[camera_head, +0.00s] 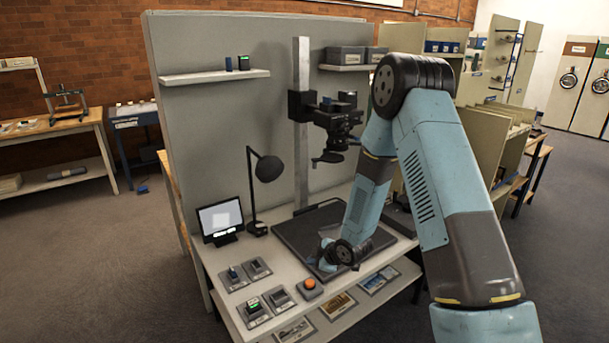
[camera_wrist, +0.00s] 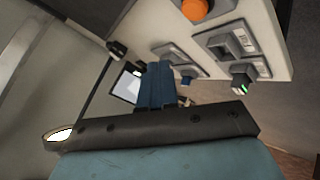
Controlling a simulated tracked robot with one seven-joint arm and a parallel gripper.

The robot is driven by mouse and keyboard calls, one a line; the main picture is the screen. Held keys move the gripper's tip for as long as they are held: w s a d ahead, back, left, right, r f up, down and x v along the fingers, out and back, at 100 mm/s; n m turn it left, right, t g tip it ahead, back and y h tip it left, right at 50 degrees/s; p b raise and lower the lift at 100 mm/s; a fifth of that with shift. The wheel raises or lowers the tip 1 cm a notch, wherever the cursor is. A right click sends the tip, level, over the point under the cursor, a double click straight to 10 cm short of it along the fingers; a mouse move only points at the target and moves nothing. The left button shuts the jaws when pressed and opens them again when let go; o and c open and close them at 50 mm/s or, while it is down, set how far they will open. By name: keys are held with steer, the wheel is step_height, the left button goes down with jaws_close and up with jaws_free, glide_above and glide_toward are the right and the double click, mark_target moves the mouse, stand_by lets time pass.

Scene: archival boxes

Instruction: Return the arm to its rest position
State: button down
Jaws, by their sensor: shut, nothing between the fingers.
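My arm reaches down from the right in the head view, with its wrist low over the workbench, near the front edge of the dark copy board (camera_head: 296,236). My gripper (camera_wrist: 158,68) shows in the wrist view as blue fingers closed together, with nothing visible between them. In the head view the fingertips are too small to make out clearly.
An orange button (camera_head: 310,285), several small docks (camera_head: 233,279) and a green-lit module (camera_head: 253,304) lie left of my wrist. A monitor (camera_head: 220,218), lamp (camera_head: 268,168) and column-mounted camera (camera_head: 337,124) stand behind. Shelving (camera_head: 484,150) is close on the right.

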steer(key=s+d+r+m+h, duration=0.25)
steer(key=d+r, duration=0.25)
steer(key=r, duration=0.4)
steer(key=s+d+r+m+t+h, duration=0.1)
steer(key=d+r+m, duration=0.25)
steer(key=r, duration=0.55)
steer(key=s+d+r+m+h, duration=0.2)
steer(key=d+r, duration=0.4)
steer(key=r, duration=0.3)
steer(key=s+d+r+m, duration=0.1)
steer(key=s+r+m, duration=0.2)
steer(key=s, duration=0.6)
steer(key=s+d+r+m+g, duration=0.1)
steer(key=s+d+r+m, duration=0.1)
steer(key=s+r, duration=0.5)
steer(key=s+d+r+m, duration=0.2)
steer(key=s+r+m, duration=0.2)
steer(key=s, duration=0.8)
steer(key=shift+d+r+m+g+h, duration=0.25)
steer(key=shift+r+m+g+h, duration=0.15)
steer(key=shift+r, duration=0.35)
